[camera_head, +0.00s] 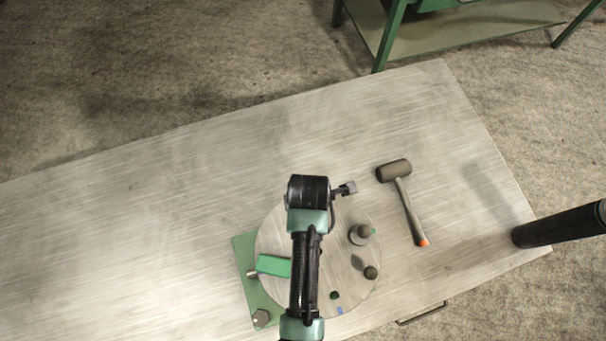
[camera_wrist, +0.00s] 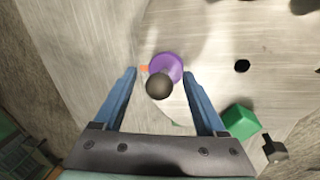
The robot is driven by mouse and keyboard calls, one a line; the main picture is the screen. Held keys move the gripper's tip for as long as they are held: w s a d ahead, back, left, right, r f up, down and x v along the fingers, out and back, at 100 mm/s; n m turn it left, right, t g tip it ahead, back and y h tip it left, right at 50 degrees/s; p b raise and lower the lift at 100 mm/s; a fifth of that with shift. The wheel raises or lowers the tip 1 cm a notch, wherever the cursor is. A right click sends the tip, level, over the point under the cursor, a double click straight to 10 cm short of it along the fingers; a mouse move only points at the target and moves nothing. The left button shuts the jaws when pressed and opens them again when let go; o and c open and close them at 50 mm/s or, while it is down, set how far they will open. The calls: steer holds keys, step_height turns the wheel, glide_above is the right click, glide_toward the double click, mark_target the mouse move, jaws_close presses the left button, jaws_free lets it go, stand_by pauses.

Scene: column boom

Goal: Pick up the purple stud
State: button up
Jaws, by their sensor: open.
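The purple stud (camera_wrist: 168,66) shows in the wrist view as a purple disc with a dark round knob (camera_wrist: 159,87) on it, on the pale metal plate. My gripper (camera_wrist: 159,70) is open, with one blue finger left of the stud and one right of it in the picture. Nothing is held between them. I cannot tell how far above the stud the fingertips are. In the head view I cannot make out the stud, and my arm covers part of the round plate (camera_head: 318,285).
A green block (camera_head: 273,265) lies on the plate; it also shows in the wrist view (camera_wrist: 241,121). Dark-topped pieces (camera_head: 360,236) (camera_head: 371,272) stand right of my arm. A mallet (camera_head: 404,198) lies farther right. The table's left side (camera_head: 120,230) is clear.

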jaws_close()
stand_by(0.3)
step_height(320, 180, up, 10)
steer(key=shift+r+b, duration=0.1)
steer(key=shift+b, duration=0.8)
